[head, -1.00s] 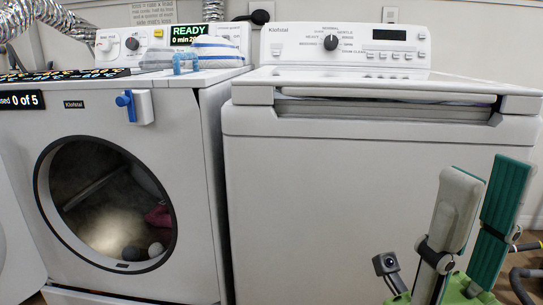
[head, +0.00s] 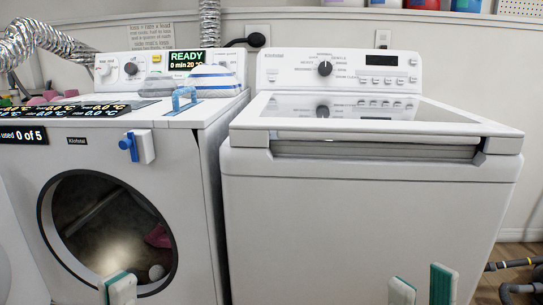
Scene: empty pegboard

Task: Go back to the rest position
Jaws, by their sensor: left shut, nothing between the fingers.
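My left gripper (head: 118,288) shows at the bottom edge, in front of the lower part of the dryer's round opening. Its green and white fingertips are together with nothing between them. My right gripper (head: 423,288) shows at the bottom edge, in front of the washer's lower right front. Its two fingertips stand apart with an empty gap between them. Only the tips of both grippers are in view; the rest is below the picture.
The dryer (head: 88,152) stands left and the white washer (head: 330,215) right, close in front. A striped folded cloth (head: 213,79) lies on the dryer. Silver ducts (head: 60,48) rise behind. Dark pipes (head: 515,264) are at the lower right, beside bare floor.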

